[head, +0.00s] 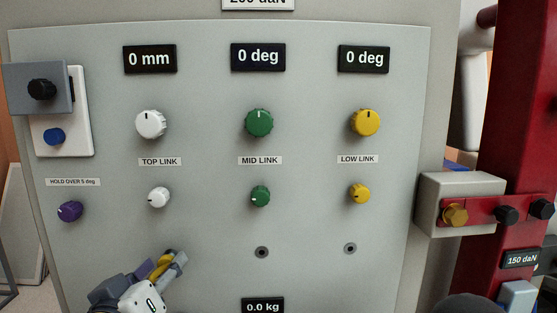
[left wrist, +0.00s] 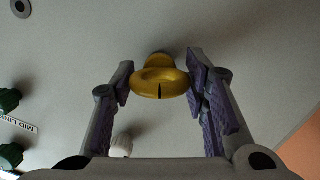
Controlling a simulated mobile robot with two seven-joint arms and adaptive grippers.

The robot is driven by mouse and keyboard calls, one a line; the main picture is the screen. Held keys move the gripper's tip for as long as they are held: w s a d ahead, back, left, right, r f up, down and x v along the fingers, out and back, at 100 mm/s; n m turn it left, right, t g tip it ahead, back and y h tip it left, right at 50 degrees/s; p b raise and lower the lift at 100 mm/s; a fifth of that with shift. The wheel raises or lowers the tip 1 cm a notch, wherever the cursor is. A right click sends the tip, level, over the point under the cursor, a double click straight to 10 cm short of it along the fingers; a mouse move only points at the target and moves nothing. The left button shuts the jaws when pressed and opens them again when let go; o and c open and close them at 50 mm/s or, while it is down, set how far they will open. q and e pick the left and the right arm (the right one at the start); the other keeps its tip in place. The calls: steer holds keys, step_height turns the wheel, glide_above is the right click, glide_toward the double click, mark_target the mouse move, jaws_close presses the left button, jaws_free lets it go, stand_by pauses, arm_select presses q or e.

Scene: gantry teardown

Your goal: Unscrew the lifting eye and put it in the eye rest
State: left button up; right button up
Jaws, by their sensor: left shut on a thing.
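The lifting eye (head: 160,266) is a yellow ring at the lower left of the grey panel, in line with two open sockets. In the left wrist view the ring (left wrist: 160,84) has a dark mark on its front, and its yellow base lies against or close to the panel. My left gripper (head: 168,263) is shut on the eye, with a purple-padded finger on each side of the ring (left wrist: 162,85). Whether the thread is still in the panel is hidden. I cannot make out the eye rest for certain. My right gripper is not in view.
The panel (head: 205,225) carries white, green (head: 259,123) and yellow knobs, a purple knob (head: 69,211) and displays. A grey block (head: 38,88) juts out at upper left. At right, a grey box (head: 440,205) and red post (head: 515,120) carry more knobs. Two sockets (head: 262,252) are empty.

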arm_select(q)
steer(key=o, duration=1.4)
steer(key=shift+w, duration=0.1)
steer(key=shift+c, duration=0.2)
step_height(320, 180, up, 10)
steer(key=shift+r, duration=0.1)
